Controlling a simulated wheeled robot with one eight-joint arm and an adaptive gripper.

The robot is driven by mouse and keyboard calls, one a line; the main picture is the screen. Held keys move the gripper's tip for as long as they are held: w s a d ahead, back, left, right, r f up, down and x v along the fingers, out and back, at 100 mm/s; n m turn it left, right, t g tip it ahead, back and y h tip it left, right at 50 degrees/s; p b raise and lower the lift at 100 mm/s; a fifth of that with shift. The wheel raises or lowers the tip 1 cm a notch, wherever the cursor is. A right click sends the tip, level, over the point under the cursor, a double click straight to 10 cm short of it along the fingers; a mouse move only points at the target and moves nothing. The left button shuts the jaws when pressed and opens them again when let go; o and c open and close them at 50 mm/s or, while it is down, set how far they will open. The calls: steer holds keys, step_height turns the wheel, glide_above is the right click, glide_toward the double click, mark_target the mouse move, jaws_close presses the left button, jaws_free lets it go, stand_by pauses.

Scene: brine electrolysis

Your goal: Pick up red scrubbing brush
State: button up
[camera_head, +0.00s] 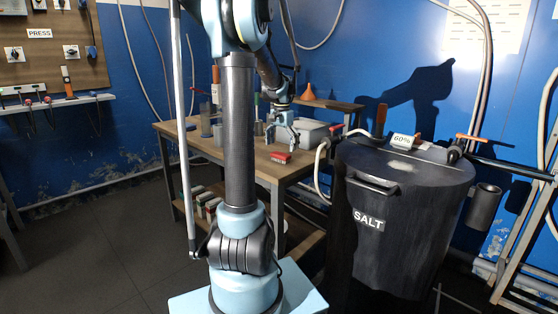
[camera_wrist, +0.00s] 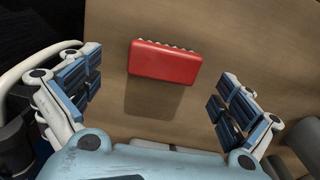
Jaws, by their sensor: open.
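The red scrubbing brush (camera_head: 280,157) lies on the wooden workbench (camera_head: 262,166) near its front right part. In the wrist view the brush (camera_wrist: 164,62) is a red block with a row of pale bristles along its far edge, slightly tilted in the picture. My gripper (camera_wrist: 160,95) is open and empty, with one finger on each side and the brush between and a little beyond the fingertips. In the head view my gripper (camera_head: 283,137) hangs just above the brush, apart from it.
A black salt bin (camera_head: 395,220) stands right of the bench. A grey box (camera_head: 313,132) sits behind the brush, and an orange funnel (camera_head: 308,92) stands on a shelf at the back. Containers stand at the bench's left. Bench around the brush is bare.

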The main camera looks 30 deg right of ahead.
mark_target(281, 154)
steer(key=shift+w+a+f, duration=0.1)
steer(key=shift+w+f, duration=0.05)
steer(key=shift+f, duration=0.95)
steer(key=shift+w+f, duration=0.1)
steer(key=shift+f, duration=0.95)
steer(key=c, duration=1.2)
